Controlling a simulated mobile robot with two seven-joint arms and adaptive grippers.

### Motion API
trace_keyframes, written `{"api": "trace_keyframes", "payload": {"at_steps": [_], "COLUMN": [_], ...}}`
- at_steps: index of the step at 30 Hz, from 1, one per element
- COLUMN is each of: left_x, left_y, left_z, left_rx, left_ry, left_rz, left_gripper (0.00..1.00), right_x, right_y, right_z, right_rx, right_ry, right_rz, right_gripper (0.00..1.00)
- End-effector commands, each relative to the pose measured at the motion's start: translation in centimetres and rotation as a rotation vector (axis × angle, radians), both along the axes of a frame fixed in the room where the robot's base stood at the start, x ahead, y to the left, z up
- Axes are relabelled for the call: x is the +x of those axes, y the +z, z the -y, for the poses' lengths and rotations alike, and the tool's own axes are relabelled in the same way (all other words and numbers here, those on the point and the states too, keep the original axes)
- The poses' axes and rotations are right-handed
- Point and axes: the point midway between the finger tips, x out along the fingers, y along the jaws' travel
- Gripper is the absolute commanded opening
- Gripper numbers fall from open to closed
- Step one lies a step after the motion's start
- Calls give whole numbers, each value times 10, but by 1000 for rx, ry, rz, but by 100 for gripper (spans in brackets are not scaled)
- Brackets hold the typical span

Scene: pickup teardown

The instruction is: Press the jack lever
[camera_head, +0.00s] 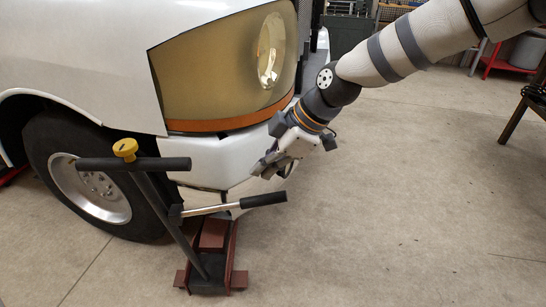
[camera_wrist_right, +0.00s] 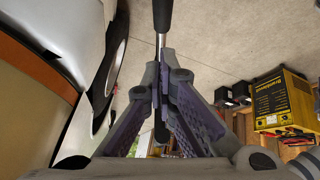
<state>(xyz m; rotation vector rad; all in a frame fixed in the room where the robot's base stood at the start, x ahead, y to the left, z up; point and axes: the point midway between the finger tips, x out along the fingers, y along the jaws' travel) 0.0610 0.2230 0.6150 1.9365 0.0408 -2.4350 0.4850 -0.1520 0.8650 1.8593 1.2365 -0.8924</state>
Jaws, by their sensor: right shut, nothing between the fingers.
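The red jack (camera_head: 211,240) stands on the floor in front of the truck. Its lever is a silver rod with a black grip (camera_head: 264,199), sticking out to the right and slightly upward. A tall T-handle (camera_head: 134,164) with a yellow knob rises from the jack to the left. My right gripper (camera_head: 266,167) is shut and empty, angled down just above the lever in the head view. In the right wrist view the shut fingers (camera_wrist_right: 161,80) lie in line with the lever's rod and black grip (camera_wrist_right: 162,14); contact cannot be told. My left gripper is not in view.
The white truck's front with its headlight (camera_head: 270,50) and wheel (camera_head: 92,185) is close on the left. The concrete floor (camera_head: 400,210) at right is clear. A yellow machine (camera_wrist_right: 282,97) stands on a wooden shelf in the right wrist view.

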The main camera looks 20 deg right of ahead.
Motion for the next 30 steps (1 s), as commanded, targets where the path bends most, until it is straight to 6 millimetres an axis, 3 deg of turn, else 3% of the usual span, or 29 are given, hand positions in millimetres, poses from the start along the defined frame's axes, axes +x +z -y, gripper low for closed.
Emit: {"api": "trace_keyframes", "payload": {"at_steps": [1,5,12,26,30], "left_x": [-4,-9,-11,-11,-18], "left_y": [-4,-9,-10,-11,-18], "left_z": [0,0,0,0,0], "left_rx": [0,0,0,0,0], "left_ry": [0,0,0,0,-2], "left_rz": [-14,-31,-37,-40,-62], "left_gripper": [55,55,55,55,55], "right_x": [2,11,15,16,15], "right_y": [-15,-37,-65,-69,-79], "right_z": [-5,-18,-7,-5,-5], "right_rx": [-1,0,1,3,30], "right_ry": [2,1,-1,0,-2], "right_rz": [-9,-7,0,4,5], "right_gripper": [0,0,0,0,0]}}
